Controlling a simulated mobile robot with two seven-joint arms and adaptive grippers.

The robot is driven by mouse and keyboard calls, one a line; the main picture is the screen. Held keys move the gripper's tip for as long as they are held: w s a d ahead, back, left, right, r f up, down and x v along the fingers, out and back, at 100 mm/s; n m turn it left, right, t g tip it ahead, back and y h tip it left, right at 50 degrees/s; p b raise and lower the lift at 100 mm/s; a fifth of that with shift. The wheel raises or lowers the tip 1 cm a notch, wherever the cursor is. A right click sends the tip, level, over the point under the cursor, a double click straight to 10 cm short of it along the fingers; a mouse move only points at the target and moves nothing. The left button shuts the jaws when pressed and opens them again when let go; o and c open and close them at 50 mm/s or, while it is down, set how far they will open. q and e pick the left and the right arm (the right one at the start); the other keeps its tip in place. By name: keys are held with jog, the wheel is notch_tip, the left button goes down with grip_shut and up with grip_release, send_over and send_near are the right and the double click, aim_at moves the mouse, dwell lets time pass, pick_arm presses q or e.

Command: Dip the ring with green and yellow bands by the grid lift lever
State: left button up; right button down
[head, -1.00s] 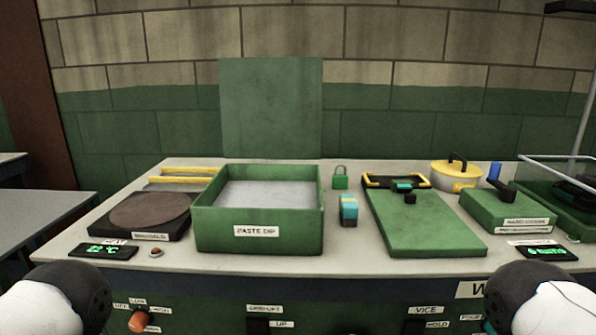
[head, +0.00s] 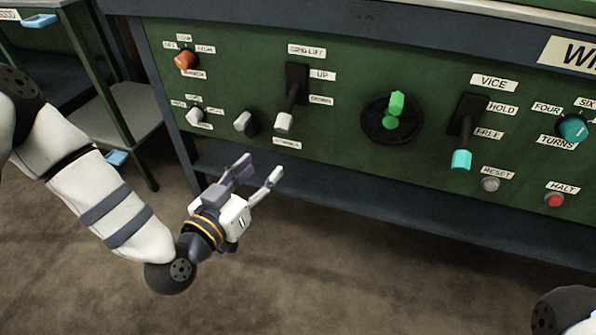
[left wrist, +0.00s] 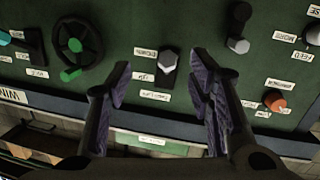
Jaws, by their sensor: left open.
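The grid lift lever (head: 285,122) has a pale knob on a dark slot plate, beside UP and DOWN labels on the green panel; the knob is at the lower end. It also shows in the left wrist view (left wrist: 168,62), upside down, framed between my fingers. My left gripper (head: 258,172) is open and empty, below and in front of the lever, apart from it; its fingers also show in the left wrist view (left wrist: 161,84). The ring with green and yellow bands and the dip tank are out of view now. My right gripper is out of view.
Around the lever are a pale knob (head: 243,123) at its left, an orange knob (head: 186,60), a green-handled wheel (head: 390,118) and the vice lever (head: 461,158). A dark lower shelf (head: 400,205) runs under the panel. A side table (head: 115,112) stands left.

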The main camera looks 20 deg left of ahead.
aim_at(280, 130)
pick_arm(q)
jog(key=shift+t+y, duration=0.4)
jog(key=shift+t, duration=0.2)
jog(key=w+b, duration=0.1)
jog(key=w, duration=0.3)
jog(key=w+r+b, duration=0.1)
jog(key=w, duration=0.3)
jog(key=w+b, duration=0.1)
jog(key=w, duration=0.3)
jog(key=shift+w+d+r, duration=0.15)
jog(key=shift+w+r, duration=0.1)
jog(key=shift+r, duration=0.05)
jog(key=shift+w+r, duration=0.1)
jog(key=shift+w, duration=0.3)
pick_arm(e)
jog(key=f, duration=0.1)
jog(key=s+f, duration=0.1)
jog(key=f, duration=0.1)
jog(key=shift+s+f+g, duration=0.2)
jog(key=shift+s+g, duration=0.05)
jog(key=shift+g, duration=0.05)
pick_arm(q)
grip_shut()
